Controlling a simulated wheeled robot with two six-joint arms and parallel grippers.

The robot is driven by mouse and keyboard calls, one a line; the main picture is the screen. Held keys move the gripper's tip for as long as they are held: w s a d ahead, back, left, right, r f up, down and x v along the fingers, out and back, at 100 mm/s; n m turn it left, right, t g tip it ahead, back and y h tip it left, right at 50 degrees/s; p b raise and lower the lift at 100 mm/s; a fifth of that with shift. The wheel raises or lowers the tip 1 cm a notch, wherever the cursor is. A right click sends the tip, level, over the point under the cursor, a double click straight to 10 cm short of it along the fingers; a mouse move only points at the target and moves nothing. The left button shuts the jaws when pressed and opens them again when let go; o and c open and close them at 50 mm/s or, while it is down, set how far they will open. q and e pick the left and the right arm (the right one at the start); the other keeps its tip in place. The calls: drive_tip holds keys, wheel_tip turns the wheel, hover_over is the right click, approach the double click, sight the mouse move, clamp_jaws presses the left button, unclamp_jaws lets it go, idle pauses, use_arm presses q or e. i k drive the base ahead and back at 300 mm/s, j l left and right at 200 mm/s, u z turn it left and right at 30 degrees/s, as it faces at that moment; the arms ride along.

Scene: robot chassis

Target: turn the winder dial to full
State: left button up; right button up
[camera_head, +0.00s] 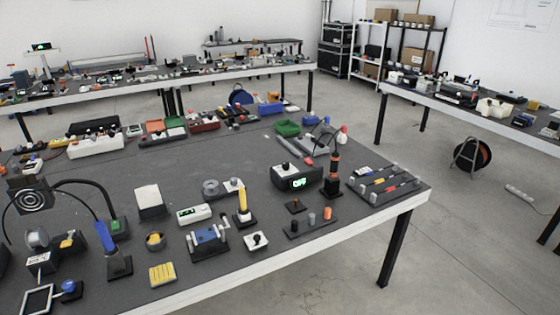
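Neither of my grippers is in view. I cannot tell for sure which device is the winder. A dark box (297,178) with a pale top, a dark knob and a lit green display reading like "OFF" stands toward the right of the near workbench. A small white box (256,241) with a black knob sits near the front edge. A blue and grey device (208,240) with a side handle is left of it. A grey spool (37,239) stands at the far left. Dial positions are too small to read.
The near grey workbench (225,155) is crowded along its front with small devices, including a yellow block (162,274) and a rack of tools (383,184). Its middle is fairly clear. Other benches stand behind and at right (470,112). A cable reel (472,158) is on the floor.

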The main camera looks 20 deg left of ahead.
sight(233, 180)
drive_tip(key=i+l+u, duration=0.2)
drive_tip(key=u, duration=0.25)
drive_tip(key=i+l+u, duration=0.15)
drive_tip(key=l+u, duration=0.15)
drive_tip(key=u, duration=0.2)
